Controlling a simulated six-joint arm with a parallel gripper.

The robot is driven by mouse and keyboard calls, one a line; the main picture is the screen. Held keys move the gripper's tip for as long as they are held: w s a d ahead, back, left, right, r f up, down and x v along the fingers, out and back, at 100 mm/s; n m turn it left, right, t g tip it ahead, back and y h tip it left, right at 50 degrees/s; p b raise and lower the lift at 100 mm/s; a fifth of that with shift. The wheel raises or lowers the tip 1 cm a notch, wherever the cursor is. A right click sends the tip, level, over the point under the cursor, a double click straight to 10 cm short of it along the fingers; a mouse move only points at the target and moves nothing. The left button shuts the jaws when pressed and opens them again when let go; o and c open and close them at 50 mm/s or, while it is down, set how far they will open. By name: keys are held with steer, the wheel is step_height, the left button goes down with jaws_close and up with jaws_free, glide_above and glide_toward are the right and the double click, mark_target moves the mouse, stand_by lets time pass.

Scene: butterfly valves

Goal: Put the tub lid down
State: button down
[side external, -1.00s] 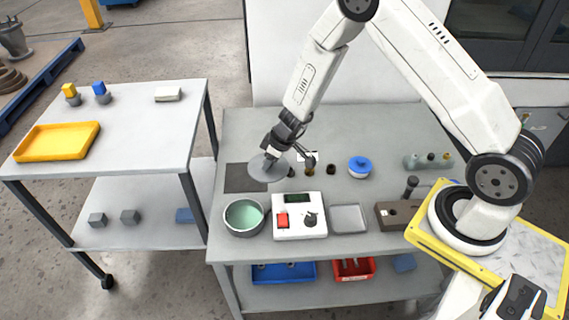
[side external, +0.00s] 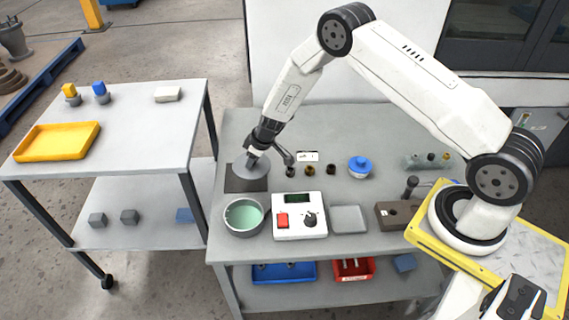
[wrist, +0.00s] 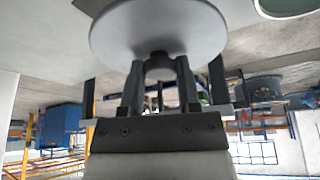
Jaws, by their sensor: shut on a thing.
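The tub lid is a grey disc (side external: 251,168) over the dark mat (side external: 246,186) at the left of the bench. It also fills the top middle of the wrist view (wrist: 158,28), with a dark knob under it. My gripper (side external: 254,152) is shut on the lid's knob (wrist: 159,60). I cannot tell whether the lid touches the mat. The open tub (side external: 244,216), grey with a pale green inside, stands just in front of the mat.
A white control box (side external: 299,216) with a red switch stands right of the tub. A grey square tray (side external: 349,219), a blue-lidded pot (side external: 360,166) and small dark fittings (side external: 311,170) stand further right. A side table with a yellow tray (side external: 57,141) is at the left.

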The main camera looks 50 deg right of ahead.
mark_target(245, 161)
steer(key=shift+w+f, duration=1.7)
steer(key=shift+f, duration=0.25)
steer(key=shift+w+f, duration=0.1)
steer(key=shift+f, duration=1.65)
steer(key=shift+f, duration=0.15)
steer(key=shift+c, duration=1.6)
jaws_free()
